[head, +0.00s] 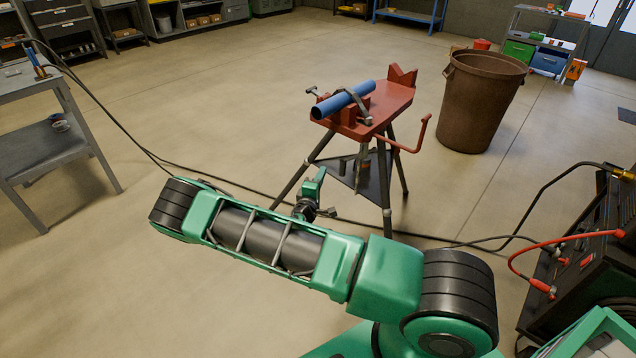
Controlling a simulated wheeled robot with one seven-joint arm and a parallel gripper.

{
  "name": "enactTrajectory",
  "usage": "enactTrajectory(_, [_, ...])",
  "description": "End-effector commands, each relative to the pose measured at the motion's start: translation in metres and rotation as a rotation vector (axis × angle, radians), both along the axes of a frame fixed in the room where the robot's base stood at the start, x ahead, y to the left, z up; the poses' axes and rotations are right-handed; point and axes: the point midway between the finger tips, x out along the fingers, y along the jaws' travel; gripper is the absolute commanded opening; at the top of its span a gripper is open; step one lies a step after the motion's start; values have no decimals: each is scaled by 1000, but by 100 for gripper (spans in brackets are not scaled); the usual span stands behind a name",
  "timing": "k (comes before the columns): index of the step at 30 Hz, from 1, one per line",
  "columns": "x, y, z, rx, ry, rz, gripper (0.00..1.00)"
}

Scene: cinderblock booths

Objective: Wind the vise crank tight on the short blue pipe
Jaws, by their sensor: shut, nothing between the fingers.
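The short blue pipe (343,100) lies in red V-shaped supports on top of the red tripod vise stand (385,105). My gripper (327,212) is small in view, just beyond my green arm and in front of the stand. It is shut and empty, low and to the left of the crank and apart from it. My arm hides part of the wrist.
A brown bin (481,100) stands right of the crank. A dark cable (130,140) runs over the floor past the stand's legs. A grey table (45,130) is at left, a black machine (580,270) with a red cable at right. Floor left of the stand is mostly clear.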

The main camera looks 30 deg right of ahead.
Motion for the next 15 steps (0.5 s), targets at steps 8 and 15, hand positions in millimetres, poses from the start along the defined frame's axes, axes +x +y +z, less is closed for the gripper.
enactTrajectory(8, [32, -32, 0, 1, -1, -1, 0])
enactTrajectory(15, [7, -44, 0, -1, 2, -1, 0])
